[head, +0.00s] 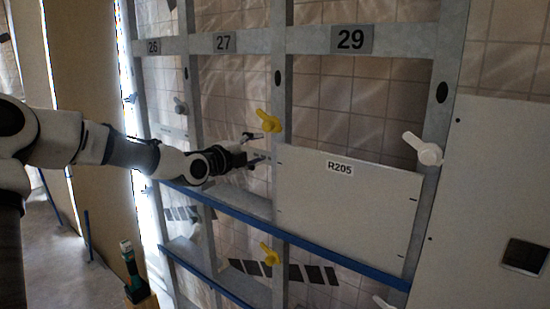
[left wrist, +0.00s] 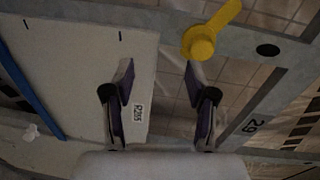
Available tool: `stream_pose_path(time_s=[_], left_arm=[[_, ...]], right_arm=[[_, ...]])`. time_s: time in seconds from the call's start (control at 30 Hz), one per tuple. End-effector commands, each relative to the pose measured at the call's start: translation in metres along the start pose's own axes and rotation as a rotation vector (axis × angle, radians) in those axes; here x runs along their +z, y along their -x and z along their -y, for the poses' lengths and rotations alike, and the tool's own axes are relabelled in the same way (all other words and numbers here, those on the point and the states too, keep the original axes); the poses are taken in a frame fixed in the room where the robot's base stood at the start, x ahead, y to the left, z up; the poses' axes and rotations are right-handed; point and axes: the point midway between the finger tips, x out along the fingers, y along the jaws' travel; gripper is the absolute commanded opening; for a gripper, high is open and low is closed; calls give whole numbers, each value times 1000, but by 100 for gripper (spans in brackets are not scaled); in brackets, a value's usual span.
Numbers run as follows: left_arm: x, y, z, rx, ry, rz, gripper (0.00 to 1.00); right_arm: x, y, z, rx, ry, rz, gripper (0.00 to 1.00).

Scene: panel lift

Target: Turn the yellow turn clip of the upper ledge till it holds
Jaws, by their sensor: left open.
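The upper yellow turn clip (head: 269,121) sits on the grey upright at the top left corner of the white panel R205 (head: 345,220). Its handle points up and left, away from the panel. The panel stands on the upper ledge (head: 300,241), which has a blue front edge. My left gripper (head: 262,148) is open and empty, just below and left of the clip, apart from it. In the left wrist view, the clip (left wrist: 203,42) lies beyond the open fingers (left wrist: 163,88), up and to the right, with the panel (left wrist: 75,65) at the left. My right gripper is not in view.
A white turn clip (head: 424,149) is at the panel's right side. Another yellow clip (head: 270,254) sits lower, by the lower ledge (head: 208,275). Grey uprights and a numbered top rail (head: 300,40) frame the bays. A power tool (head: 133,277) stands at the lower left.

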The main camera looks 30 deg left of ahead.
Motion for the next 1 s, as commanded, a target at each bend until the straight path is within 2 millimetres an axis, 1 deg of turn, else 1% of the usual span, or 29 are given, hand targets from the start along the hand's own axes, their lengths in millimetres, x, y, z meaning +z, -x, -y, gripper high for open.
stream_pose_path(time_s=[0.03,0.1,0.17,0.27,0.5,0.6,0.7,0.9,0.97,1.0], left_arm=[[1,10,26,-49,17,-3,57],[0,16,46,-83,19,-5,57],[-1,15,52,-91,16,-5,57],[-1,3,54,-86,13,-3,57],[-3,-42,58,-85,12,-5,57],[-2,-55,58,-86,15,-5,57],[-3,-60,56,-88,16,-7,57],[-2,-61,55,-88,17,-7,57],[-2,-61,55,-88,17,-7,35],[-2,-60,55,-88,17,-7,21]], right_arm=[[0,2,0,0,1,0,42],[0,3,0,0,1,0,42],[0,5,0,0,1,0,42],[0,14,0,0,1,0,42],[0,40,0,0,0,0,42],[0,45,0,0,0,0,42],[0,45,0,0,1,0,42],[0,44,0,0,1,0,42],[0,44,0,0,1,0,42],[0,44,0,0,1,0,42]])
